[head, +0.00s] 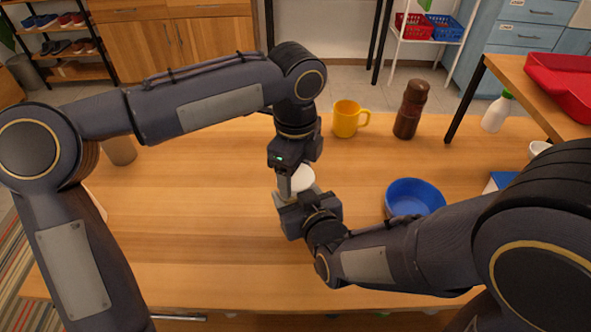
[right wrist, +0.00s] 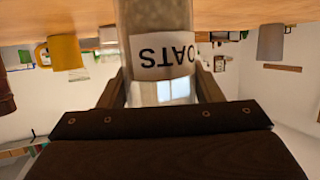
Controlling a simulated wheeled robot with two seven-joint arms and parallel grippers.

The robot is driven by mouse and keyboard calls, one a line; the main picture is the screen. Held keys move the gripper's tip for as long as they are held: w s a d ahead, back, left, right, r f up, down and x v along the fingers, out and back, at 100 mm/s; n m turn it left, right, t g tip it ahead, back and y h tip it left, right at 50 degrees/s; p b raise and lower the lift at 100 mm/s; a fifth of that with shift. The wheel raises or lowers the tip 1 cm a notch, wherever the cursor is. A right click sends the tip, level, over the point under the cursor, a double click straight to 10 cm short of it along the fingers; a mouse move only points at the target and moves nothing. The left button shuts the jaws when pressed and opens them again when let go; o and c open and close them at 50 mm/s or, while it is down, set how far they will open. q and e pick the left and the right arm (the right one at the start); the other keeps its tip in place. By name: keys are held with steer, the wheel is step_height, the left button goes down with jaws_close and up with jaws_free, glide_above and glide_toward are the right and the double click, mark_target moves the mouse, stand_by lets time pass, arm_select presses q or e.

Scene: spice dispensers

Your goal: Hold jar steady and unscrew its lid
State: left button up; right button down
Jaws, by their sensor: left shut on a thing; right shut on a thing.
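The jar is a clear jar with a white label reading OATS; in the right wrist view it (right wrist: 155,22) appears upside down between my right gripper's fingers. In the head view its white lid (head: 303,179) shows in part beside my left gripper (head: 287,186), which points straight down and is shut on the lid. My right gripper (head: 283,203) reaches in low from the right and is shut on the jar's body; its fingers also flank the jar in the right wrist view (right wrist: 160,85). The jar's body is mostly hidden by both grippers in the head view.
On the wooden table (head: 190,230) stand a yellow mug (head: 346,119) and a brown bottle (head: 410,110) behind the jar, and a blue bowl (head: 413,198) to the right. A grey-brown cup (head: 119,151) is at left.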

arm_select(q)
steer(key=o, duration=1.1)
steer(key=shift+r, duration=2.25)
arm_select(e)
steer(key=shift+c, duration=1.8)
jaws_free()
steer(key=shift+s, duration=0.1)
